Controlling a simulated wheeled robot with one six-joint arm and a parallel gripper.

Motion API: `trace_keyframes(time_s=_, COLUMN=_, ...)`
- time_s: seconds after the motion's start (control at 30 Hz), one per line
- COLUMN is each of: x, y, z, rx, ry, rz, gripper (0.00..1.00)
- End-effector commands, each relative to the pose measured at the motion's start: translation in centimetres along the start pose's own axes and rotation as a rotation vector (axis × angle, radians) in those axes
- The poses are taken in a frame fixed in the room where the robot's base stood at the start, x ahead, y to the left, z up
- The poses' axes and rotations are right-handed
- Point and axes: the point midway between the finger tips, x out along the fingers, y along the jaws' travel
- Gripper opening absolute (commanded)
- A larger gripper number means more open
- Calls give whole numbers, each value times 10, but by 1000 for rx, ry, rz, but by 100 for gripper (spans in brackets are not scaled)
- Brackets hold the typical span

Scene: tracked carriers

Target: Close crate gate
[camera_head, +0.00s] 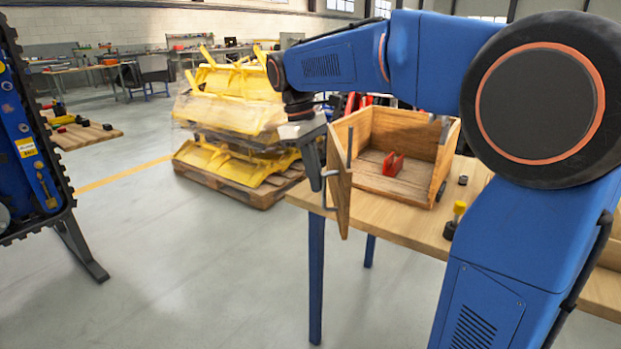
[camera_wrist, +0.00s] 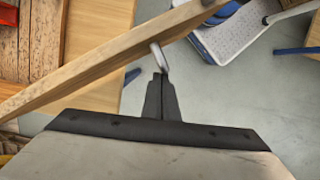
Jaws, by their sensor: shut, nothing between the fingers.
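A wooden crate (camera_head: 440,172) stands on a table with its front open, and a red object (camera_head: 393,165) lies inside it. The crate's gate (camera_head: 344,190) stands swung open at the left front corner, its lower part past the table edge. It shows in the wrist view as a long wooden board (camera_wrist: 100,76) seen edge-on, with a metal handle (camera_wrist: 159,57) on its outer side. My gripper (camera_head: 318,185) is at the outer left side of the gate, close to the handle. In the wrist view my gripper (camera_wrist: 160,78) is shut, its tips by the handle; contact is unclear.
The wooden table (camera_head: 410,226) has blue legs. A small yellow and black item (camera_head: 455,215) and a small dark part (camera_head: 463,180) stand right of the crate. A pallet of yellow parts (camera_head: 235,110) is behind left. Open floor lies left of the table.

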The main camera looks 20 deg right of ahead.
Motion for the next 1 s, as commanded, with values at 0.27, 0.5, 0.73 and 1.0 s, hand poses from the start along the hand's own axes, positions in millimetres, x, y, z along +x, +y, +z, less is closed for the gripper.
trace_keyframes(time_s=0.27, x=10, y=19, z=43, rx=-173, ry=1, rz=44, gripper=0)
trace_keyframes(time_s=0.5, x=21, y=52, z=87, rx=-388, ry=1, rz=99, gripper=0)
trace_keyframes(time_s=0.73, x=30, y=91, z=120, rx=-590, ry=0, rz=148, gripper=0)
trace_keyframes(time_s=1.0, x=35, y=132, z=142, rx=-776, ry=0, rz=193, gripper=0)
